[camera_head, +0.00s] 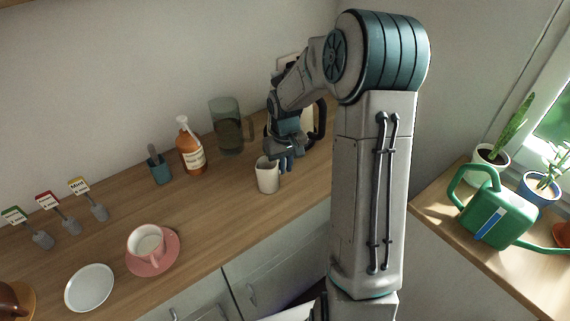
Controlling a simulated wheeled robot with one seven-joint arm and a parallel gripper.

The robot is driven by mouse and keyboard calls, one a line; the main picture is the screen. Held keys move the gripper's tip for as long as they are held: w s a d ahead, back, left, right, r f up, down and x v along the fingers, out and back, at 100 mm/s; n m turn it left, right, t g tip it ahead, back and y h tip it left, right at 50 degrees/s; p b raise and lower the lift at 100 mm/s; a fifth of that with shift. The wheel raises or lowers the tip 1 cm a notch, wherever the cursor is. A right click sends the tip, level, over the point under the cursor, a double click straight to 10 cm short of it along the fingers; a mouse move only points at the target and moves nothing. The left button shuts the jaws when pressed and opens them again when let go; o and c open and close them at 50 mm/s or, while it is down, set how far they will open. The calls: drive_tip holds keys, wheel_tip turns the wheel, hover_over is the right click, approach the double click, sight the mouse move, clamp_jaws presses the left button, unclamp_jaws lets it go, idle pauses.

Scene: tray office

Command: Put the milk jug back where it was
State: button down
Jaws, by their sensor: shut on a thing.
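The milk jug (267,176) is a small white jug, upright near the front edge of the wooden counter. My gripper (285,162) is at its right side, pointing down, with its fingers shut on the jug. The jaws hide part of the jug's right side. I cannot tell whether its base touches the counter.
Behind the jug stand a dark green pitcher (228,126), an orange pump bottle (190,146) and a blue holder (159,169). A pink saucer (170,262) bears a cup (146,243); a white plate (89,288) lies left. Counter between saucer and jug is clear.

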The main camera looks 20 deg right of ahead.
drive_tip(key=shift+f, duration=0.2)
drive_tip(key=c, duration=1.5)
unclamp_jaws()
drive_tip(key=shift+r, duration=0.1)
wheel_tip(320, 180, up, 12)
drive_tip(key=shift+f, duration=0.25)
drive_tip(key=s+a+r+t, duration=0.1)
drive_tip(key=s+a, duration=0.1)
drive_tip(key=s, duration=0.5)
drive_tip(key=s+a+r+m+t, duration=0.1)
drive_tip(key=s, duration=0.7)
drive_tip(key=s+a+r+t, duration=0.1)
drive_tip(key=s+a, duration=0.1)
drive_tip(key=s, duration=0.6)
drive_tip(key=shift+a+r, duration=0.25)
drive_tip(key=shift+a, duration=0.1)
